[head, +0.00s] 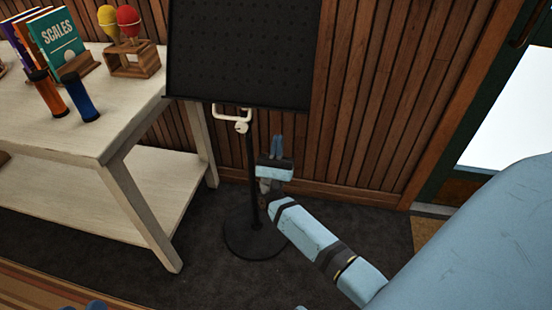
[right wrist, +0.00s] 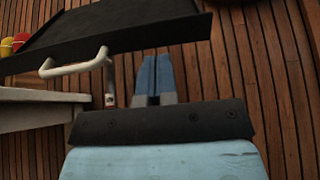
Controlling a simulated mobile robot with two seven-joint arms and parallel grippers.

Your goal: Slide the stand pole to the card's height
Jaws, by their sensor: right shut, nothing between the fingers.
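The black music stand has a wide dotted desk (head: 240,50), a thin pole (head: 252,165) and a round base (head: 258,240) on the floor. A cream handle with a knob (head: 241,127) sits at the top of the pole under the desk. The handle also shows in the right wrist view (right wrist: 75,66), left of the fingers. My right gripper (head: 276,138) is shut and empty, just right of the pole and below the desk's lower edge. I see no height card. Blue tips at the bottom left edge may be my left gripper (head: 95,305); their state is unclear.
A pale two-level table (head: 120,145) stands left of the stand, with books (head: 55,40), two shakers and maracas (head: 129,20) in a wooden holder. A slatted wood wall (head: 380,80) is close behind. Dark floor is free around the base.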

